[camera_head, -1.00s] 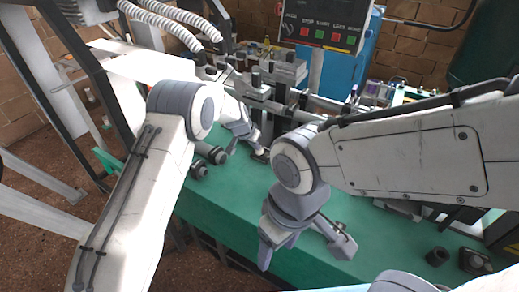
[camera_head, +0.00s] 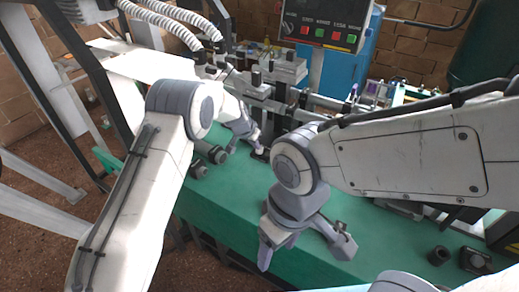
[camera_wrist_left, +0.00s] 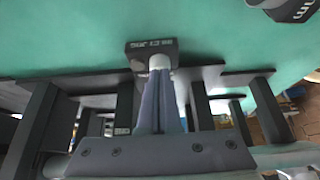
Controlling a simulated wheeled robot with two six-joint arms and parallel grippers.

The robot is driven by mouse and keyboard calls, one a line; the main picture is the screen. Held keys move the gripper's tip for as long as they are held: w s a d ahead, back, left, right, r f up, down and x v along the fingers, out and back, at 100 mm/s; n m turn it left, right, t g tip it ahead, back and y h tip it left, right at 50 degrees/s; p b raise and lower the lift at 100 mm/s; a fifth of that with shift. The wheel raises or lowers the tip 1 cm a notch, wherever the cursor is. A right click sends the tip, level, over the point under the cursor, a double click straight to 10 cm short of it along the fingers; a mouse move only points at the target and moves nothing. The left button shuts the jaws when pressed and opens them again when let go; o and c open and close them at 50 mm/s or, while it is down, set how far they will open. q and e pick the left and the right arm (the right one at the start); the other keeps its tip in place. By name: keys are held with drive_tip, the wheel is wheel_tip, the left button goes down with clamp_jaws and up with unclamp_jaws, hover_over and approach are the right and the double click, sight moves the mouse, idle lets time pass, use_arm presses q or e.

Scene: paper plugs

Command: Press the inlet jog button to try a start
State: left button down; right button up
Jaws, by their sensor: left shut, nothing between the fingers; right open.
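The inlet jog button is a small pale round knob (camera_wrist_left: 159,61) on a dark box (camera_wrist_left: 137,47) with white lettering that ends in JOG, in the left wrist view. The box stands on the green bench top. My left gripper (camera_wrist_left: 160,72) is shut and empty, its fingertips right at the pale knob; I cannot tell whether they touch or press it. In the head view my left gripper (camera_head: 258,146) points down at the bench beside the machine, and its fingertips partly hide the box. My right gripper (camera_head: 305,248) is open and empty above the front of the green bench.
A panel (camera_head: 325,25) with red and green buttons and a knob stands at the back. Dark cylinders (camera_head: 208,158) lie left of my left gripper. Machine posts and rails (camera_head: 285,85) stand close behind it. Dark round parts (camera_head: 438,256) lie at the right front.

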use_arm(q)
drive_tip(key=shift+f, duration=0.15)
drive_tip(key=shift+f+b, duration=0.8)
drive_tip(key=shift+b, duration=0.1)
idle(0.4)
idle(0.5)
drive_tip(key=shift+r, duration=0.95)
drive_tip(key=shift+r+p, duration=0.1)
drive_tip(key=shift+p, duration=0.2)
wheel_tip(320, 180, up, 3)
drive_tip(key=shift+f+p, duration=0.1)
drive_tip(key=shift+p, duration=0.55)
